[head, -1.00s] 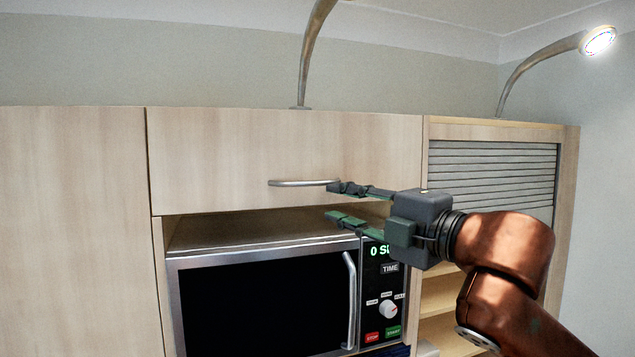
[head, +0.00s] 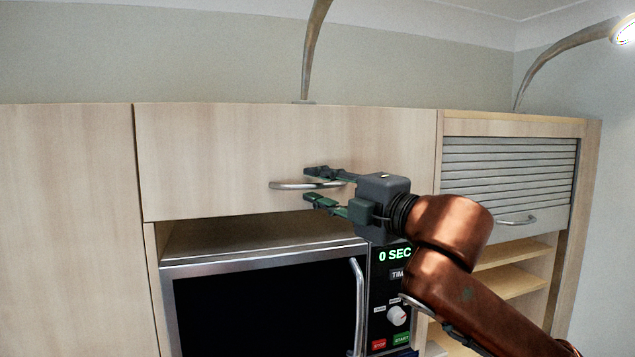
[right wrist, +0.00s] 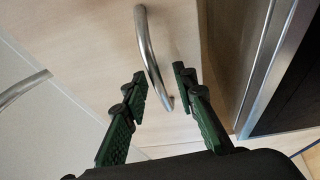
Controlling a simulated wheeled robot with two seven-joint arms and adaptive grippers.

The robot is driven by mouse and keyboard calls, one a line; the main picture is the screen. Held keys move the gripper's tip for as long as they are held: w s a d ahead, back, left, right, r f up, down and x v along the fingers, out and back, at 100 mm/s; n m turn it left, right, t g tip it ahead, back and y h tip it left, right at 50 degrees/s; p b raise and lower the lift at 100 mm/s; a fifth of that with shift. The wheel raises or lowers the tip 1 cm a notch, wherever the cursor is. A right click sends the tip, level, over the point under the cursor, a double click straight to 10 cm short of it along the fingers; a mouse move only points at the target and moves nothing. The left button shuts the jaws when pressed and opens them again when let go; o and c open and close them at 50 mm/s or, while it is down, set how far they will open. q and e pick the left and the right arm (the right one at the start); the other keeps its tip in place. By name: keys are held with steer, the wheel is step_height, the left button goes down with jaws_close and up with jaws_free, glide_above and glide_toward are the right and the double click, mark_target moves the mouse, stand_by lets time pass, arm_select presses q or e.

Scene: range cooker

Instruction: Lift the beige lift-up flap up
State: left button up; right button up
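The beige lift-up flap (head: 220,150) is a pale wood panel above the microwave, and it looks closed. Its silver bar handle (head: 290,185) runs across near the lower edge. My right gripper (head: 310,186) is open, with one finger above and one finger below the right part of the handle. In the right wrist view the handle (right wrist: 148,55) passes between the two open green fingers (right wrist: 160,85), without visible contact on both sides. The flap's face (right wrist: 185,40) fills the space behind the handle. My left gripper is not in view.
A microwave (head: 270,255) stands in the open niche directly below the flap. A roller-shutter cupboard (head: 510,165) with open shelves (head: 510,280) is on the right. A tall cabinet panel (head: 65,220) is on the left. Curved lamps (head: 313,50) rise above the cabinet top.

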steer(key=shift+s, duration=0.15)
steer(key=c, duration=0.3)
jaws_close()
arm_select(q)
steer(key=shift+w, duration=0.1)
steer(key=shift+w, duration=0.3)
